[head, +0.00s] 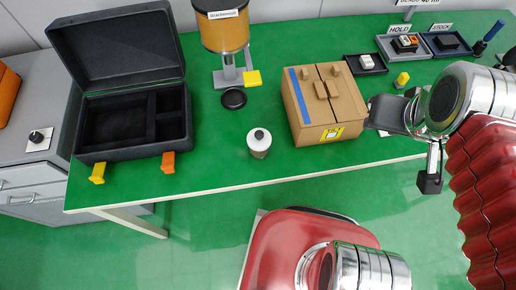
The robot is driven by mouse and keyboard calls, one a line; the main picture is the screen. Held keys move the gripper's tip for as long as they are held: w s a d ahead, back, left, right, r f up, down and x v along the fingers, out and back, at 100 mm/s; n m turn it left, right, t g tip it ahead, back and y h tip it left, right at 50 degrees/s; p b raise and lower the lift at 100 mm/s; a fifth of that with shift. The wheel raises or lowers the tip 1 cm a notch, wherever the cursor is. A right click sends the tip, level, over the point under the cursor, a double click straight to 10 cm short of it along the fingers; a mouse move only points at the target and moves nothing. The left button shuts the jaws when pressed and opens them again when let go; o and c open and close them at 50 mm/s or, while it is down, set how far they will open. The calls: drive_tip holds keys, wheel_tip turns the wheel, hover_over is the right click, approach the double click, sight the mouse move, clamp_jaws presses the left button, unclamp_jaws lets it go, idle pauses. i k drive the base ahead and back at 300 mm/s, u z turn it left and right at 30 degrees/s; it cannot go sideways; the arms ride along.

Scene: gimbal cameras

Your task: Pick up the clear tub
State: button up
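A small tub (259,143) with a white lid and a see-through greyish body stands upright on the green table, near its front edge. It is left of the cardboard box and apart from it. My gripper (410,145) is at the right, at the end of my arm, beyond the cardboard box and well away from the tub. Its end is seen at an angle, and I cannot tell whether its fingers are open or shut. Nothing is seen held in it.
An open black case (135,154) stands at the left, with yellow and orange latches. A cardboard box (340,112) is right of the tub. Trays (366,72) stand at the back right. Table around the tub is clear.

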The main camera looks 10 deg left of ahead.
sight(256, 155)
drive_tip(key=k, duration=1.55)
drive_tip(key=u, duration=1.3)
drive_tip(key=i, duration=1)
drive_tip(key=u, duration=0.05)
